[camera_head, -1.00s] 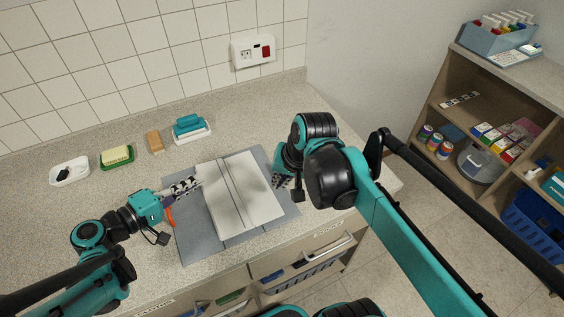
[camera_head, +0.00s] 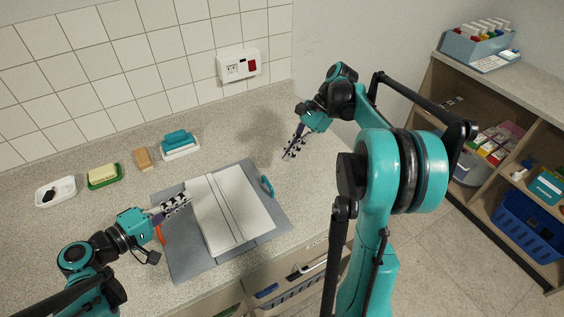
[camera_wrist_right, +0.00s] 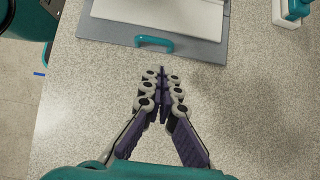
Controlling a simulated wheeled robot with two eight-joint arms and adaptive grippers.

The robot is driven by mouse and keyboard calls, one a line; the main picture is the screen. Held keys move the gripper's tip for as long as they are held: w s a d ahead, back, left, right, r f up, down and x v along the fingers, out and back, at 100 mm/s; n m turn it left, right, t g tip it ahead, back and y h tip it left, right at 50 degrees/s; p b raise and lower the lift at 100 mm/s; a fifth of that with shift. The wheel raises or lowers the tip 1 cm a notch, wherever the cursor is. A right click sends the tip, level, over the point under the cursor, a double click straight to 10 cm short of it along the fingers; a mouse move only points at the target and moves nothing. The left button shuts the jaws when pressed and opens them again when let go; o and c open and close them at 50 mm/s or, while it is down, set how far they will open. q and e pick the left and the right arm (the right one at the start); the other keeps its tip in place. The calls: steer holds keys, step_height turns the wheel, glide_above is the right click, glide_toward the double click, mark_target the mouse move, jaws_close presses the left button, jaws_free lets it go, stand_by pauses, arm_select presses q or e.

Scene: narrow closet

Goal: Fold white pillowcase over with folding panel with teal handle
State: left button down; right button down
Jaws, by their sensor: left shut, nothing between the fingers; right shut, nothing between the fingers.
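The white pillowcase (camera_head: 248,203) lies flat on a grey folding board (camera_head: 190,262) on the counter, with lengthwise lines across it. The teal handle (camera_head: 267,186) is at the board's right edge; in the right wrist view the teal handle (camera_wrist_right: 154,42) stands just beyond my fingertips. An orange handle (camera_head: 160,234) shows at the left edge, partly behind my left gripper. My left gripper (camera_head: 187,199) is shut and empty at the pillowcase's left edge; I cannot tell whether it touches. My right gripper (camera_head: 288,156) is shut and empty above bare counter, right of the board and apart from the teal handle.
A white dish (camera_head: 56,192), a green dish with a yellow block (camera_head: 103,175), a tan block (camera_head: 143,159) and a teal-topped brush on a white tray (camera_head: 180,145) line the back. A wall socket (camera_head: 238,65) is behind. Shelves (camera_head: 480,190) stand right. Counter right of the board is clear.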

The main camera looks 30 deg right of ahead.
mark_target(266, 186)
steer(key=x, duration=0.9)
steer(key=shift+r, duration=0.1)
steer(key=shift+s+a+r+h, duration=0.1)
steer(key=shift+a+r+h, duration=0.3)
steer(key=shift+r+h, duration=0.4)
arm_select(q)
steer(key=c, duration=2.3)
jaws_free()
arm_select(e)
steer(key=shift+d+f, duration=0.1)
arm_select(q)
steer(key=o, duration=0.4)
steer(key=shift+a, duration=0.15)
